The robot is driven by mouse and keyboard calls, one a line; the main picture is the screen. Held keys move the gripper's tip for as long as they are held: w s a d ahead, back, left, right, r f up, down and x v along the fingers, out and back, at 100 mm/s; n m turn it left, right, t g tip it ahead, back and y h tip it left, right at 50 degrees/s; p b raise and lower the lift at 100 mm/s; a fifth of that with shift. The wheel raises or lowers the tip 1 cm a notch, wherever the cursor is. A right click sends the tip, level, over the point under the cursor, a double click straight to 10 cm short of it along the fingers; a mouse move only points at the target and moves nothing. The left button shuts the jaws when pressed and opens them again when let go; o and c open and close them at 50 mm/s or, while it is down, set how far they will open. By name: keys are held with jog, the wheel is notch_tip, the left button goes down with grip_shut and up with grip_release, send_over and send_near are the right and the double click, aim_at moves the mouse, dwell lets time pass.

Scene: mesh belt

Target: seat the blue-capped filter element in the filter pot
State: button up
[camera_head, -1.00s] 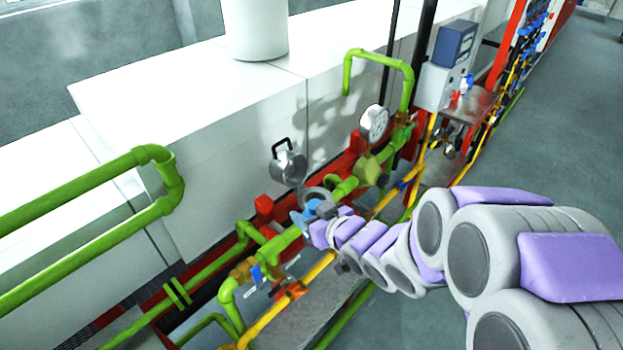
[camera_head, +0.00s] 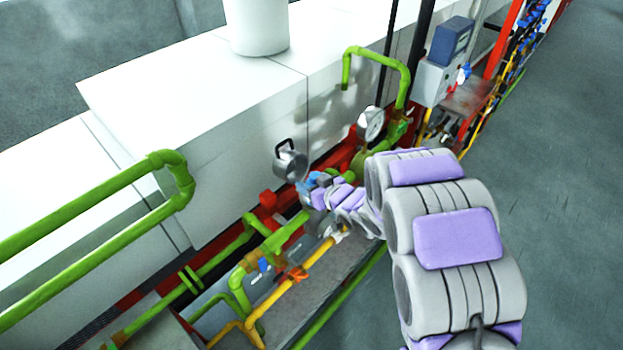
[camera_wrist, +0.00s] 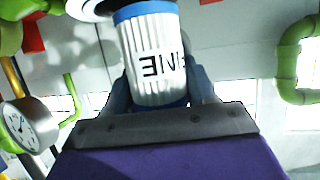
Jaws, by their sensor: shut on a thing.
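In the wrist view the filter element (camera_wrist: 155,55) is a white pleated cylinder with dark lettering. It has a blue band at its upper end and blue at the end by the jaws. My gripper (camera_wrist: 160,88) is shut on it, one finger on each side. In the head view my gripper (camera_head: 318,190) is small and beside the green pipework, just below a steel lid-like part (camera_head: 290,163) with a black handle. I cannot make out the filter pot's opening; my gripper and arm cover that area. A pale, dark-edged part crosses the upper end of the element in the wrist view.
A pressure gauge (camera_head: 370,124) stands right of my gripper, near a green pipe arch (camera_head: 378,52). A yellow pipe (camera_head: 285,287) runs below. A white cabinet (camera_head: 200,120) stands behind. Open floor (camera_head: 560,190) lies at the right.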

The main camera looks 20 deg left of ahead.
jog(key=w, duration=0.1)
jog(key=w+a, duration=0.1)
jog(key=w, duration=0.1)
jog(key=shift+w+a+f+p, duration=0.1)
jog(key=shift+f+p, duration=0.1)
jog(key=shift+p, duration=0.15)
jog(key=f+b, duration=0.2)
jog(key=f, duration=0.1)
jog(key=shift+s+b, duration=0.25)
jog(key=shift+b, duration=0.15)
jog(key=shift+c, duration=1.1)
jog(key=shift+s+d+f, duration=0.1)
jog(key=shift+d+f, duration=0.2)
grip_shut()
jog(key=shift+d, duration=0.15)
jog(key=o, duration=0.9)
grip_release()
jog(key=shift+f, duration=0.1)
jog(key=shift+o, duration=0.9)
jog(key=shift+w+a+f, duration=0.15)
jog(key=shift+w+a, duration=0.05)
jog(key=shift+a, duration=0.1)
jog(key=shift+o, duration=1.2)
jog(key=shift+w+a+r, duration=0.1)
jog(key=shift+a+r, duration=0.1)
jog(key=shift+a, duration=0.05)
